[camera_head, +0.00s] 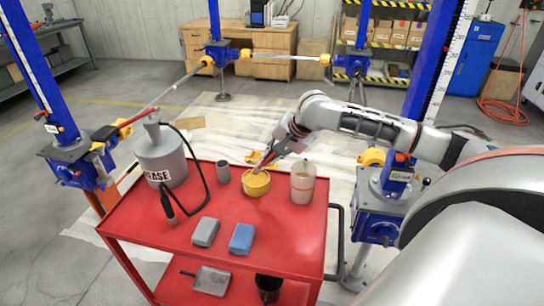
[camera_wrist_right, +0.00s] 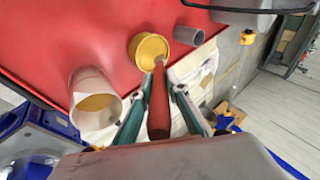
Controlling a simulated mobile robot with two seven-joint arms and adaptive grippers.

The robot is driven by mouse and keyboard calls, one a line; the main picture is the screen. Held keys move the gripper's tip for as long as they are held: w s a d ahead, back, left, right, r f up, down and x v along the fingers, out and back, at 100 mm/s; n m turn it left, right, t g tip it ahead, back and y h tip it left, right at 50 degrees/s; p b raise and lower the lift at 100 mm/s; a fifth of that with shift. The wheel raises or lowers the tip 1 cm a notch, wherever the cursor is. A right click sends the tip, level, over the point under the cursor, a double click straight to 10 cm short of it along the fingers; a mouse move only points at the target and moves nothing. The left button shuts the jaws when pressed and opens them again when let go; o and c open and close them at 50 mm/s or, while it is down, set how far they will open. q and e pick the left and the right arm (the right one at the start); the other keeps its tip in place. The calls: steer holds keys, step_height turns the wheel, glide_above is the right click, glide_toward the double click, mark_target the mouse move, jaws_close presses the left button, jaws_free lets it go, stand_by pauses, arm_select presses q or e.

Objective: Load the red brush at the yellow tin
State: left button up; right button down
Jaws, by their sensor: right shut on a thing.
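The yellow tin (camera_head: 256,184) stands on the red cart top near its far edge; it also shows in the right wrist view (camera_wrist_right: 149,49). My right gripper (camera_head: 272,155) is above the tin, shut on the red brush (camera_wrist_right: 158,104) by its handle. The brush slants down, its lower end over the tin's mouth and reaching its opening. Whether the bristles touch the contents cannot be told. My left gripper is not in view.
On the red cart (camera_head: 130,222) stand a grease can (camera_head: 162,160) with a hose, a grey cup (camera_head: 223,172) and a translucent container (camera_head: 302,184) close beside the tin. A grey block (camera_head: 205,232) and a blue block (camera_head: 242,239) lie in front. Blue screw jacks surround the cart.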

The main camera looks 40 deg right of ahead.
steer(key=shift+r, duration=2.7)
steer(key=shift+a, duration=0.1)
